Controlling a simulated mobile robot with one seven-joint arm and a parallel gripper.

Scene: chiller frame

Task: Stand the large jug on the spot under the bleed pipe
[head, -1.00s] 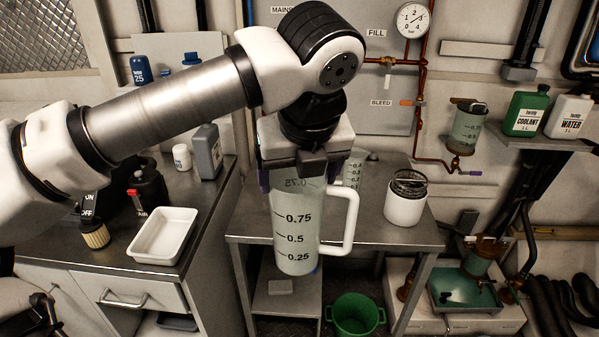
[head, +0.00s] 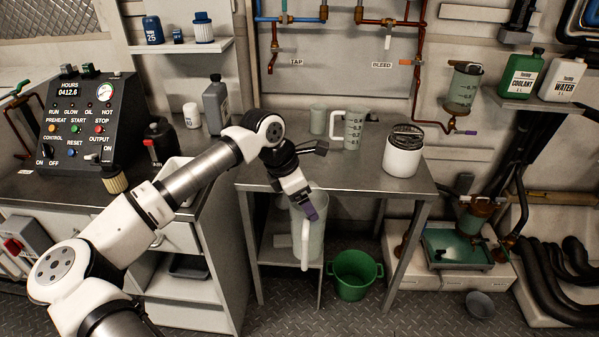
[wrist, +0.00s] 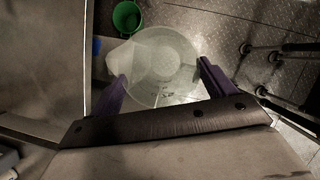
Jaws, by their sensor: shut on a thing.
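The large jug (head: 312,240) is translucent with a white handle. In the head view it hangs in front of the steel table's front edge, its lower part below the tabletop. My gripper (head: 308,207) is shut on it near the rim. In the wrist view the jug (wrist: 162,62) sits between the purple fingers of my gripper (wrist: 165,88), and I look down into it. Its exact tilt is hard to tell. The BLEED label (head: 381,65) is on the back panel, beside a copper pipe (head: 418,80). No marked spot under the pipe is clear to me.
On the steel table (head: 370,181) stand a smaller graduated jug (head: 353,132), a cup (head: 318,119) and a white canister (head: 402,155). A green bucket (head: 353,277) stands on the floor below the front edge. The tabletop's front middle is clear.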

